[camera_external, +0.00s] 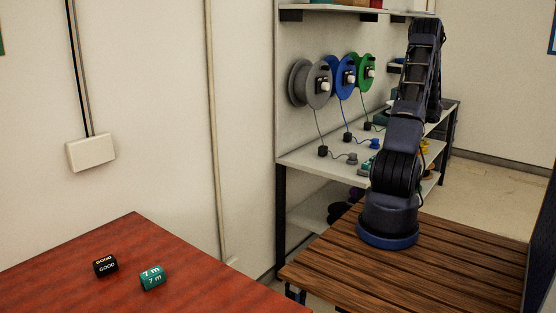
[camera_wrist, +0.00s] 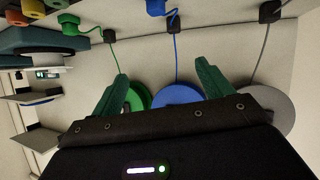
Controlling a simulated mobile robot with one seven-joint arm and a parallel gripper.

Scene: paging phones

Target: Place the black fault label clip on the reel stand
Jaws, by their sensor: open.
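A black block-shaped clip (camera_external: 105,266) lettered "GOOD" lies on the red table at the lower left; no label reading "fault" is legible. The reel stand (camera_external: 300,158) is a grey shelf unit with a grey reel (camera_external: 300,85), a blue reel (camera_external: 341,88) and a green reel (camera_external: 363,88) on its back panel. In the wrist view, my gripper (camera_wrist: 161,68) is open and empty, its two green fingers apart. Beyond them show the green reel (camera_wrist: 138,97), the blue reel (camera_wrist: 178,93) and the grey reel (camera_wrist: 272,108). My gripper is hidden behind my arm in the external view.
A teal "7 m" block (camera_external: 151,278) lies right of the black clip on the red table (camera_external: 70,288). Cables hang from the reels to plugs such as the blue plug (camera_external: 374,143) on the stand's shelf. My base stands on a slatted wooden table (camera_external: 340,262).

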